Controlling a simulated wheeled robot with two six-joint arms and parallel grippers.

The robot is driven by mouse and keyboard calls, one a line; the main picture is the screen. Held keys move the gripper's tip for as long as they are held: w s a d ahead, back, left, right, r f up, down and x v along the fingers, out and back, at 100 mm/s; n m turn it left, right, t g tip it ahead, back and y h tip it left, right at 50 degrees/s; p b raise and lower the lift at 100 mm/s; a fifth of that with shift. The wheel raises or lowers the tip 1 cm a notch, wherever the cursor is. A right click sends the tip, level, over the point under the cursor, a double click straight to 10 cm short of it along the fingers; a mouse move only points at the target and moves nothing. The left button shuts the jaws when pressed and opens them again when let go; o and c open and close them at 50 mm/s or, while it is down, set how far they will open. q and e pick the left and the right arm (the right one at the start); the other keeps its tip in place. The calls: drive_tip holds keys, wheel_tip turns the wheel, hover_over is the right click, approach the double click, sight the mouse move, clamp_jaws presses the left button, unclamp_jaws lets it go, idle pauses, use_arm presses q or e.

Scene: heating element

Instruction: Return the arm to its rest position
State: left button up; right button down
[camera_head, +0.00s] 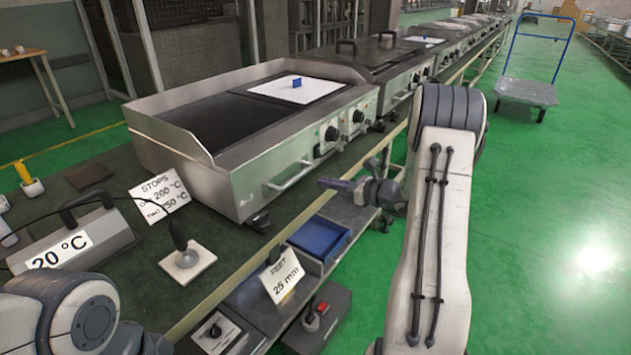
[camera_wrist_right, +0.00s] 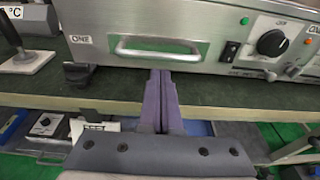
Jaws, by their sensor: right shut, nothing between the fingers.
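My right arm comes down the right of the head view, and its gripper (camera_head: 328,184) points left in front of the griddle unit (camera_head: 215,180). In the right wrist view the two purple-grey fingers (camera_wrist_right: 161,75) lie together, shut and empty. Their tips show just below the unit's front handle (camera_wrist_right: 158,46), over the dark bench edge; I cannot tell whether they touch anything. Only links of my left arm show at the bottom left of the head view; its gripper is out of sight.
A white plate with a blue block (camera_head: 297,83) lies on the griddle. A probe on a stand (camera_head: 183,255), a temperature readout (camera_head: 60,250) and sign cards are on the bench. A blue tray (camera_head: 319,240) sits on the lower shelf. Green floor at right is clear before a trolley (camera_head: 527,92).

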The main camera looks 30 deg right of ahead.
drive_tip(key=p+v, duration=0.1)
drive_tip(key=v, duration=0.6)
drive_tip(key=shift+s+a, duration=0.2)
drive_tip(key=shift+a, duration=0.05)
